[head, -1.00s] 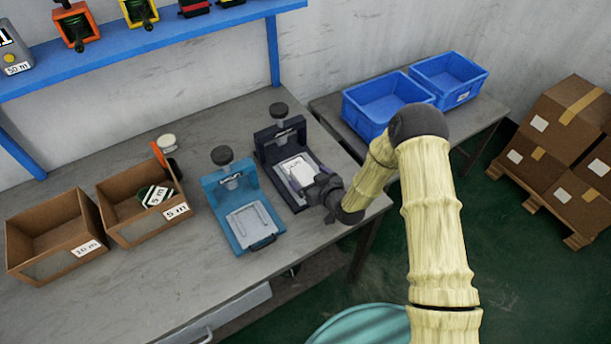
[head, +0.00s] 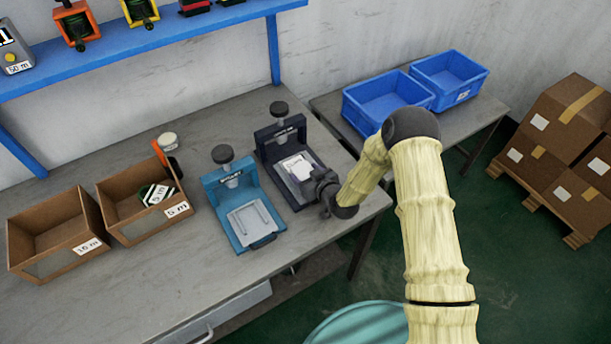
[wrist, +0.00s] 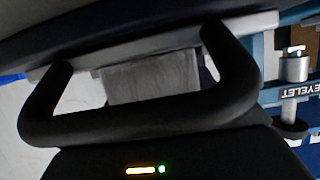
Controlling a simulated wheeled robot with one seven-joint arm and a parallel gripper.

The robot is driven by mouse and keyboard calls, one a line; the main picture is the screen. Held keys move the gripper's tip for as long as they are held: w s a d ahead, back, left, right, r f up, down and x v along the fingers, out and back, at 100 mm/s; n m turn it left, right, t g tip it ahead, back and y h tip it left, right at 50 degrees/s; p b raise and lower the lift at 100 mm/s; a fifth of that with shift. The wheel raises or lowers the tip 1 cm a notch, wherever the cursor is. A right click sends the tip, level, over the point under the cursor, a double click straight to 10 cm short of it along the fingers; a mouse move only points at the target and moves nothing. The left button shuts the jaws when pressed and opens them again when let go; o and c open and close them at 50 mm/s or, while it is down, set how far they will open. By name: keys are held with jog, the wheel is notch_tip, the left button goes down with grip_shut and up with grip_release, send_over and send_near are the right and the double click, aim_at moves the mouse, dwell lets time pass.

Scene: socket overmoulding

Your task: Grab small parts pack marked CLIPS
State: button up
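No pack with a readable CLIPS mark shows in either view. My gripper (head: 326,194) is at the front right of the dark press (head: 268,150), close to its plate, with the arm reaching in from the right. A white flat piece (head: 296,167) lies on that press; I cannot tell what it is. In the wrist view a black U-shaped handle (wrist: 150,125) fills the middle, very close. My fingertips are not clear in either view, so I cannot tell whether they are open or hold anything.
A blue press (head: 233,205) stands left of the dark one; an EYELET label (wrist: 308,92) shows in the wrist view. Cardboard bins marked 10 m (head: 50,235) and 5 m (head: 130,225) stand further left. Blue crates (head: 385,98) are on the side table.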

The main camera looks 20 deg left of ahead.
aim_at(306, 174)
jog(key=shift+d, duration=0.1)
jog(key=shift+c, duration=0.5)
jog(key=shift+r, duration=0.15)
notch_tip(306, 174, up, 10)
jog(key=shift+f+b, duration=0.1)
jog(key=shift+b, duration=0.6)
